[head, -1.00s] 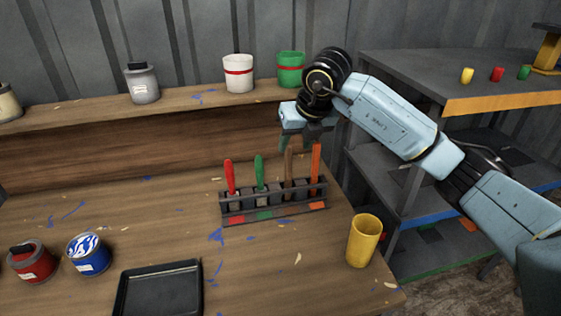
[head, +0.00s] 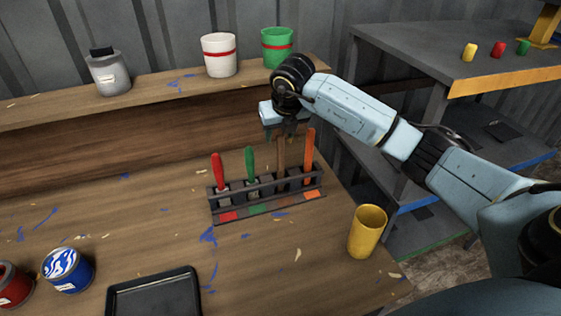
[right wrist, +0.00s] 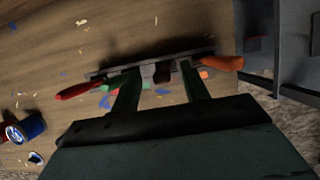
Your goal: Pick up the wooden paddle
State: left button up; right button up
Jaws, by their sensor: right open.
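The wooden paddle (head: 281,157) stands upright in a dark rack (head: 266,208), its brown handle showing between the green-handled and orange-handled tools. Its lower end is hidden by the rack. My right gripper (head: 284,131) is open and points down just above the top of the brown handle. In the right wrist view the two fingers of the right gripper (right wrist: 160,88) are spread apart over the rack (right wrist: 110,72). A dark brown shape, perhaps the handle, shows between them. I cannot tell whether the fingers touch it. My left gripper is not in view.
A red-handled tool (head: 217,167), a green one (head: 250,160) and an orange one (head: 309,150) share the rack. A yellow cup (head: 367,232) stands to its right, a black tray (head: 154,297) in front. Paint tins and pots stand nearby. A shelf unit (head: 465,45) is at right.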

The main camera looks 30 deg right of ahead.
aim_at(280, 142)
jog(key=x, duration=0.4)
jog(key=shift+s+f, duration=0.25)
grip_shut()
